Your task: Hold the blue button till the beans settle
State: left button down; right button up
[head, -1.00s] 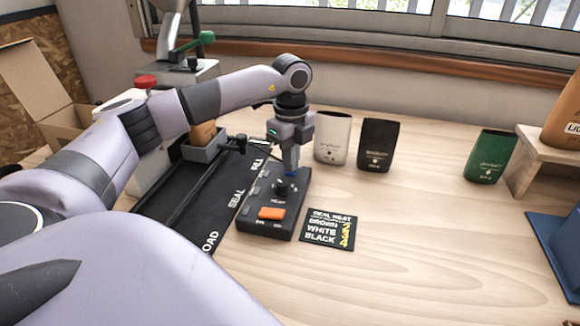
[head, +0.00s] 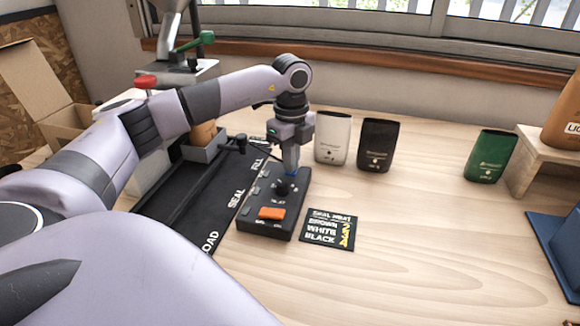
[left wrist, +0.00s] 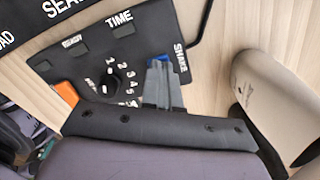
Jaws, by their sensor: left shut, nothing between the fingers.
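The black control box (head: 252,226) stands on the table with a dark knob (head: 284,188) and an orange button (head: 272,213). The blue button (left wrist: 157,60) is at its far end by the word SHAKE in the left wrist view. My left gripper (head: 291,166) points down at it, shut and empty, and its fingertips (left wrist: 158,68) appear to touch the button and cover most of it. A brown bag (head: 203,132) stands in a grey holder (head: 206,152) on the black machine bed; the beans inside are hidden. My right gripper is out of view.
A white bag (head: 333,138), a black bag (head: 378,145) and a green bag (head: 490,156) stand behind and to the right. A printed card (head: 328,229) lies beside the box. The table's right middle is clear. A wooden stand (head: 540,150) is at far right.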

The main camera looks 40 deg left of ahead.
pick_arm(q)
notch_tip(320, 180, up, 6)
jog(key=p, duration=0.5)
dwell(1.0)
